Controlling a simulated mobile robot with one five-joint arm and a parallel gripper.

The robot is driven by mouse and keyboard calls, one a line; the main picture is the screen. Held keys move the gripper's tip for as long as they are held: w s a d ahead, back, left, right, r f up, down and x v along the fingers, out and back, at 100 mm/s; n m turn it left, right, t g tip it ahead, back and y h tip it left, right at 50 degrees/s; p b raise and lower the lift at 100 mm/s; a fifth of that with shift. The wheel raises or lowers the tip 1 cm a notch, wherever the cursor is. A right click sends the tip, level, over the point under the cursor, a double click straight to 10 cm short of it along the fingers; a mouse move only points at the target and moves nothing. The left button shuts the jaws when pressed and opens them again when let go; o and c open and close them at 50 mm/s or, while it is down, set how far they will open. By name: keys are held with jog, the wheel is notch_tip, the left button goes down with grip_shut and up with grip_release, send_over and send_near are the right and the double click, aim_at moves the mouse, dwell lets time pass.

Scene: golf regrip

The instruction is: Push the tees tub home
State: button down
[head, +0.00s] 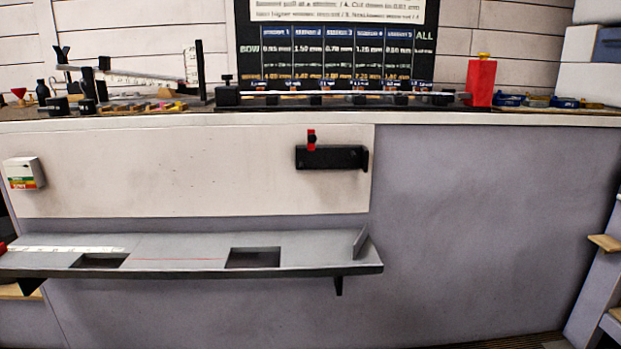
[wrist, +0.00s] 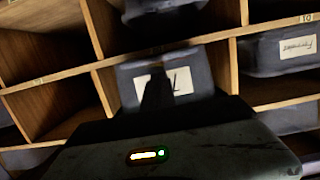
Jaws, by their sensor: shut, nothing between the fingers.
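The tees tub is most likely the dark grey tub (wrist: 200,72) in the middle of the wrist view, in a cubby of a wooden rack. Its pale label begins with a T, and the rest is partly covered. My gripper (wrist: 156,72) is shut and empty, a dark narrow shape in front of that label. I cannot tell whether its tip touches the tub. The tub's lower part is hidden behind my gripper's dark body, which carries small lit lamps. Neither the tub nor my gripper shows in the head view.
Wooden dividers (wrist: 233,65) flank the tub. A labelled tub (wrist: 262,58) stands to the right, and another dark tub (wrist: 150,8) is above. Cubbies at left look empty. The head view shows a workbench (head: 180,122) and a grey shelf (head: 180,245) with two openings.

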jog(key=shift+d+r+x, duration=0.1)
jog(key=shift+r+x, duration=0.2)
jog(key=shift+x, duration=1.25)
jog(key=shift+d+r+x, duration=0.1)
jog(key=shift+r+x, duration=0.25)
jog(key=shift+x, duration=1.2)
jog(key=shift+r+x, duration=0.3)
jog(key=shift+x, duration=1.25)
jog(key=f+v, duration=0.2)
jog(key=v, duration=0.7)
jog(key=shift+a, duration=0.6)
jog(key=shift+r, duration=0.1)
